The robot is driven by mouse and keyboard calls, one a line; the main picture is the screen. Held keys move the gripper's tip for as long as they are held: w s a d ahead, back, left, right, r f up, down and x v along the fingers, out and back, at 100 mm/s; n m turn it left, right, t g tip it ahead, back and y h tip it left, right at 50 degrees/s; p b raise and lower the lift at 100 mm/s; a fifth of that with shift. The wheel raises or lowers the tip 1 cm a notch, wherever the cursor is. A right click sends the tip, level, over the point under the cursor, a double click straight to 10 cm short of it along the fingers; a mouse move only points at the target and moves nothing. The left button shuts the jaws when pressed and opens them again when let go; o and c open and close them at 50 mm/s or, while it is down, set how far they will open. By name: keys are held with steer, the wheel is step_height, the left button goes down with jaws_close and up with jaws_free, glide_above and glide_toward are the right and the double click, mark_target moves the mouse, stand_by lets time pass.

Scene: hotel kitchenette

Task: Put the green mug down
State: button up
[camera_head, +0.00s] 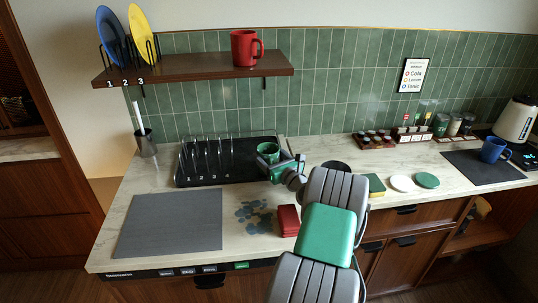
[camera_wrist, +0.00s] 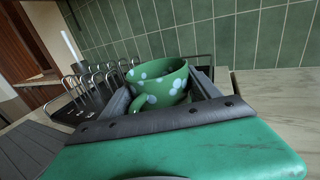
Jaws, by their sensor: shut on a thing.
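The green mug (camera_head: 268,151) is at the right end of the black drying rack tray, in my gripper (camera_head: 285,165). In the wrist view the mug (camera_wrist: 165,78) is green with pale spots, its opening upward and slightly tilted in the picture, its handle toward the camera. My gripper (camera_wrist: 165,100) is shut on the mug, with a dark finger on either side. Whether the mug's base touches the tray or hangs above it is hidden.
The black rack tray (camera_head: 185,180) has upright wire slots numbered 1 to 4. A grey mat (camera_head: 170,222) lies front left. Blue-grey wet spots (camera_head: 256,216) and a red folded cloth (camera_head: 288,220) lie in front. A shelf (camera_head: 200,70) with a red mug (camera_head: 246,48) hangs above. A blue mug (camera_head: 494,150) stands far right.

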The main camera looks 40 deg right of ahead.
steer(key=shift+f, duration=0.1)
steer(key=o, duration=1.7)
steer(key=shift+o, duration=0.2)
steer(key=shift+r, duration=0.25)
steer(key=b+v, duration=0.1)
steer(key=v, duration=1.1)
steer(key=shift+b, duration=0.35)
